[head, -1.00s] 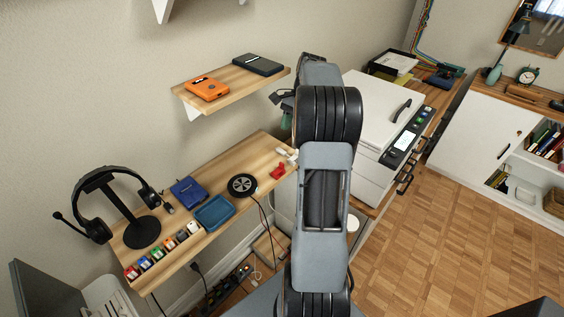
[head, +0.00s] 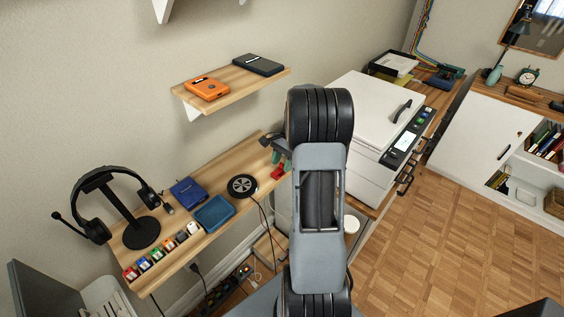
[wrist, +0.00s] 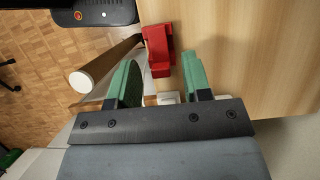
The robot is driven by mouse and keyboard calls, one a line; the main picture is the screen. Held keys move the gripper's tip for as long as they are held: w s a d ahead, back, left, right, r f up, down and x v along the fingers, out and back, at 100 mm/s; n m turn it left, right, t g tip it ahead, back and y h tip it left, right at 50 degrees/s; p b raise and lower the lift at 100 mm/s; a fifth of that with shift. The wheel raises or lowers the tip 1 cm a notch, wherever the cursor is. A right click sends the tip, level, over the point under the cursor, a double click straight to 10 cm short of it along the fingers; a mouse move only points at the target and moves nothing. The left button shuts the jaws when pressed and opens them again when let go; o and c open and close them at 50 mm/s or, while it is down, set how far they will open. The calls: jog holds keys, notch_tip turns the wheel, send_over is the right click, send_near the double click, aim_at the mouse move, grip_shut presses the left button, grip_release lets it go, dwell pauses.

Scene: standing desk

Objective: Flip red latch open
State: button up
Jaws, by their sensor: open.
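The red latch (wrist: 158,50) sits at the edge of the wooden desk top (wrist: 230,50) in the wrist view, just beyond my fingertips. In the head view the red latch (head: 279,172) shows at the right end of the desk, close beside my arm. My gripper (wrist: 162,72) has two green fingers, spread apart, with the latch ahead of the gap between them. I see no contact with the latch. In the head view my gripper (head: 278,153) is small and partly hidden by my arm. A small white piece (wrist: 168,97) lies between the finger bases.
On the desk are a black round charger (head: 242,186), a blue tray (head: 214,212), a blue box (head: 188,191) and a headphone stand (head: 140,232). A wooden shelf (head: 225,92) hangs above. A white printer (head: 374,110) stands right of my arm.

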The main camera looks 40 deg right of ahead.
jog(key=shift+c, duration=0.4)
jog(key=c, duration=0.7)
jog(key=shift+a, duration=0.15)
grip_shut()
